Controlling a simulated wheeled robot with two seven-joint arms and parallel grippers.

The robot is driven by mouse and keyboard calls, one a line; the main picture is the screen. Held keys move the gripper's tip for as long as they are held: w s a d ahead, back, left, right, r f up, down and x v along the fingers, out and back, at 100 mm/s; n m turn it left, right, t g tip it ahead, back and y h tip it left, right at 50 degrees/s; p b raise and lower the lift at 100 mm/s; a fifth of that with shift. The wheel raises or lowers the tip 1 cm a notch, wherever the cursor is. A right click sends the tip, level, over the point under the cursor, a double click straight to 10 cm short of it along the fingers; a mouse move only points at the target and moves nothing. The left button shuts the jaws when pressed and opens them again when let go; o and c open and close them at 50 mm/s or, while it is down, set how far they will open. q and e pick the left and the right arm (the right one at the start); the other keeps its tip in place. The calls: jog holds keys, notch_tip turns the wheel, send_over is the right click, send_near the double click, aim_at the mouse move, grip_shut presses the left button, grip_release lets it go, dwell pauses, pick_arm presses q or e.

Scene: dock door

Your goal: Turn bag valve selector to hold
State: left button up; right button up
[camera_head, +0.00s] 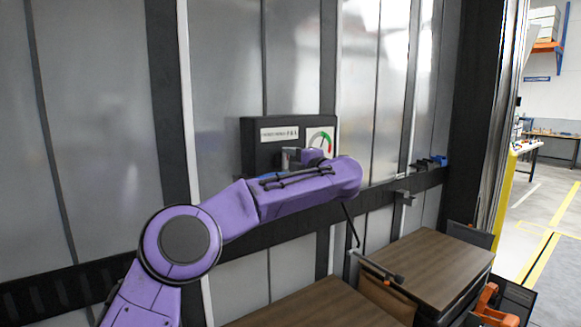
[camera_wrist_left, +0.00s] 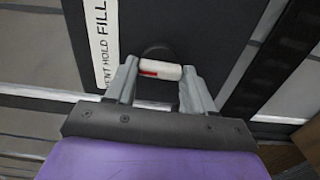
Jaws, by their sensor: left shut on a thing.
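In the left wrist view, the label (camera_wrist_left: 103,45) reads VENT, HOLD, FILL. The selector (camera_wrist_left: 162,70) is a small white handle with a red mark near its left end, lying nearly level in the picture. My left gripper (camera_wrist_left: 160,76) is shut on the selector, with grey fingers at its two ends. In the head view, my purple left arm hides part of the panel's lower edge. My right gripper is out of view.
Wooden-topped crates (camera_head: 435,262) stand low at the right front. Blue fittings (camera_head: 430,162) sit on the dark wall rail to the right. A yellow post (camera_head: 500,195) edges the doorway, with open floor beyond.

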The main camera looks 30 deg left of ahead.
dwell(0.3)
pick_arm(q)
jog(key=o, duration=1)
jog(key=shift+o, duration=0.2)
jog(key=shift+s+d+f, duration=0.1)
jog(key=shift+d, duration=0.2)
jog(key=b+v, duration=0.3)
jog(key=v, duration=0.7)
